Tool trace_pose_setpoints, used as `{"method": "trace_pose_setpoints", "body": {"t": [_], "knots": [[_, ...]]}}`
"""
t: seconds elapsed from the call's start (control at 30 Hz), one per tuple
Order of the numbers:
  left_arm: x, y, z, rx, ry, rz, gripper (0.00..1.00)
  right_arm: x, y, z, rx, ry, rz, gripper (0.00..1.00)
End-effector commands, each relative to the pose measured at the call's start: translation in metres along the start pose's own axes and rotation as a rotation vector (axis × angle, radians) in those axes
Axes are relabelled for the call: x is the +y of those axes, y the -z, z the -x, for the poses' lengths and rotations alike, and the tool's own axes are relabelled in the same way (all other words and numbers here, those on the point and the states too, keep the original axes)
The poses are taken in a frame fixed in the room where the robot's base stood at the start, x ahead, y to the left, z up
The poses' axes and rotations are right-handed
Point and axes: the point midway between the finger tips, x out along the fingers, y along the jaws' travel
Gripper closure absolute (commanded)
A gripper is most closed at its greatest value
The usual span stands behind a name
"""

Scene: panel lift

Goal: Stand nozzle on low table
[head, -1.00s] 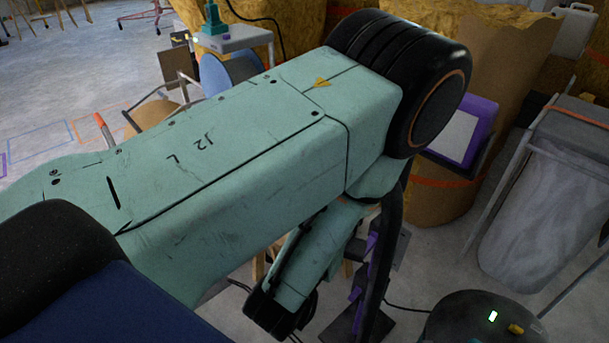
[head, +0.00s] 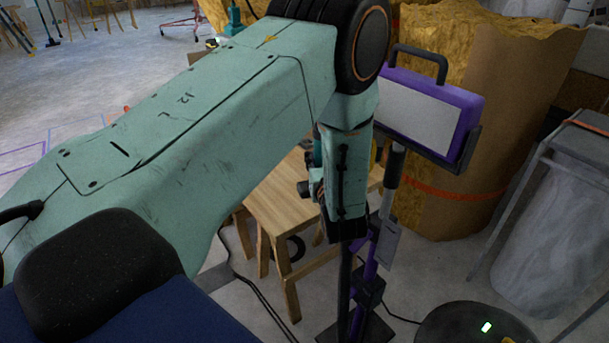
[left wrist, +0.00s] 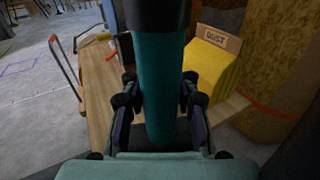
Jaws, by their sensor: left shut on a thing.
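The nozzle (left wrist: 160,95), a teal tube with a dark upper part, is between the fingers of my left gripper (left wrist: 158,88) in the left wrist view. The gripper is shut on it. In the head view the left gripper (head: 307,187) is mostly hidden behind my arm, over the low table (head: 283,205), a light wooden stool-like table. The table top also shows behind the nozzle in the left wrist view (left wrist: 99,90). I cannot tell whether the nozzle's lower end touches the table. My right gripper is not in view.
A yellow block labelled DUST (left wrist: 212,65) stands right of the nozzle. A purple-framed lamp (head: 425,110) on a stand is right of my arm. A round dark device (head: 475,322) is on the floor, and a bagged frame (head: 555,220) stands at right.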

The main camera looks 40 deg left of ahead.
Motion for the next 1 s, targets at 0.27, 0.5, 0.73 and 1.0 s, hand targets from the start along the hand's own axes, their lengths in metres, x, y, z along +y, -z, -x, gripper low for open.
{"method": "trace_pose_setpoints", "body": {"t": [0.27,0.5,0.73,1.0], "knots": [[0.049,0.002,-0.066,-0.007,-0.279,0.013,1.00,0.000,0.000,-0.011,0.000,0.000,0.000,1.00],[0.054,0.029,-0.073,-0.005,-0.312,0.009,1.00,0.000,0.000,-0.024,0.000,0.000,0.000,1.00],[0.052,0.062,-0.074,-0.008,-0.308,0.010,1.00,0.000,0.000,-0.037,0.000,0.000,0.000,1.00],[0.051,0.086,-0.074,-0.008,-0.307,0.011,1.00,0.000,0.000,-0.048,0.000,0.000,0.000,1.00]]}}
